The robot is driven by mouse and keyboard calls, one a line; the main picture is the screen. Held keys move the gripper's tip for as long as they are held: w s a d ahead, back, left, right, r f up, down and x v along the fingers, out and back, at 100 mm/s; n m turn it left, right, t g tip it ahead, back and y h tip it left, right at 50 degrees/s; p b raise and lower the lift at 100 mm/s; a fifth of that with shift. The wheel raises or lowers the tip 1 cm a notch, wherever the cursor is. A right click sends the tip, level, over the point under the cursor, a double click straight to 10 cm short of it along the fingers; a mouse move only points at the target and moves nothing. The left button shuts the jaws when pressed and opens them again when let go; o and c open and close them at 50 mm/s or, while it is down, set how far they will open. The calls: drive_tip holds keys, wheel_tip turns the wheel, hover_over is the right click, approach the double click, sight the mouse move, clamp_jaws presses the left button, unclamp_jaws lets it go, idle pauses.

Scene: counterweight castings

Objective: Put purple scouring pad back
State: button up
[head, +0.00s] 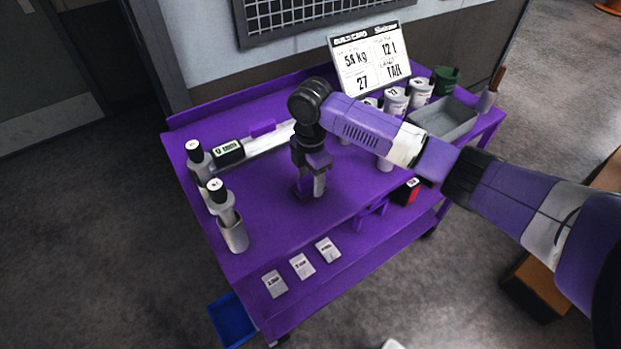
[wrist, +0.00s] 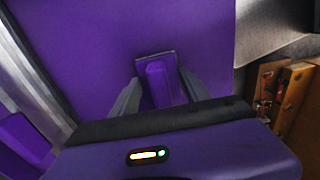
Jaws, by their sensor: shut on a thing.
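My gripper (head: 311,186) points down over the middle of the purple cart top (head: 290,225). In the wrist view its two grey fingers (wrist: 158,95) are shut on a purple block-like piece, which I take to be the purple scouring pad (wrist: 155,72). The pad's lower part is hidden by the gripper body. In the head view the pad is hard to tell from the purple surface, and I cannot tell whether it touches the cart top.
A silver rail with a black labelled box (head: 228,152) lies left of my gripper, near two bottle-like weights (head: 194,152). White cups (head: 396,100), a grey tray (head: 447,121) and a sign (head: 371,60) stand at the back right. Three white cards (head: 302,265) lie in front.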

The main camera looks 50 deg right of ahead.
sight(310, 176)
drive_tip(key=shift+f, duration=0.1)
drive_tip(key=o, duration=1.3)
wheel_tip(310, 176, up, 12)
drive_tip(key=shift+r+b, duration=0.15)
drive_tip(key=shift+b, duration=0.7)
